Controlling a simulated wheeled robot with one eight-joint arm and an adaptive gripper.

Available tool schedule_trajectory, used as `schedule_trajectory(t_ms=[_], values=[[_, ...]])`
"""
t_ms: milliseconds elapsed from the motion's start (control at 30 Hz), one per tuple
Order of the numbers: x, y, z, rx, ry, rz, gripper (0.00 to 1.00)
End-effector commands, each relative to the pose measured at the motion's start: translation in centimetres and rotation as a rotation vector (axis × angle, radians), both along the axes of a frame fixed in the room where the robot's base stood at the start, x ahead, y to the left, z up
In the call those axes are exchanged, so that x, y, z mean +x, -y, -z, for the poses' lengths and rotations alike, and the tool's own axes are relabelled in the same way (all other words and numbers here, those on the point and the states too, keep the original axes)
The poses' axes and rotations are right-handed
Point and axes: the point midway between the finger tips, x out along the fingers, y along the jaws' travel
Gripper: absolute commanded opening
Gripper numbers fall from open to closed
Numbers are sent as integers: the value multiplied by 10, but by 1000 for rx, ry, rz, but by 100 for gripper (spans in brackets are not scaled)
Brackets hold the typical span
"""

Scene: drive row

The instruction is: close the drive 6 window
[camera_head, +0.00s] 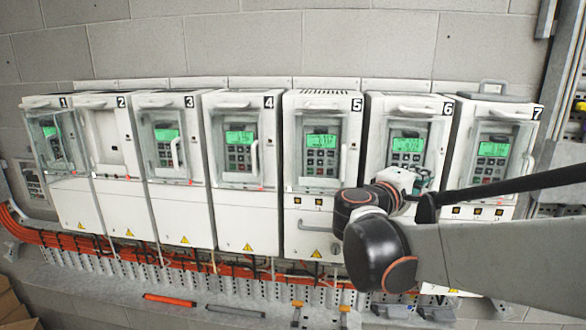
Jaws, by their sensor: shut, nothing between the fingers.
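Drive 6 (383,102) is a white cabinet, second from the right in the row, with its number at the upper right. Its clear window (375,150) is in the upper half, over a keypad with a green display (407,145). I cannot tell how far the window stands from the cabinet front. My gripper (421,181) is shut and empty, in front of the window's lower right part. My wrist and arm hide the lower half of drive 6. I cannot tell whether the fingertips touch the window.
Drive 5 (315,215) stands close on the left and drive 7 (467,130) close on the right; my arm crosses in front of drive 7. Drives 1 to 4 continue left. Orange cables (130,254) and a perforated rail (215,286) run below.

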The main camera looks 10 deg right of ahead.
Motion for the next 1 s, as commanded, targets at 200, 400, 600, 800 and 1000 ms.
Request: schedule_trajectory(t_ms=[200, 400, 600, 800, 1000], values=[[5, 6, 0, 0, 0, 0, 0], [5, 5, 0, 0, 0, 0, 0], [10, 16, 2, 0, 0, 2, 0], [13, 21, 0, 0, 0, 0, 0], [13, 20, 0, 0, 0, 0, 0]])
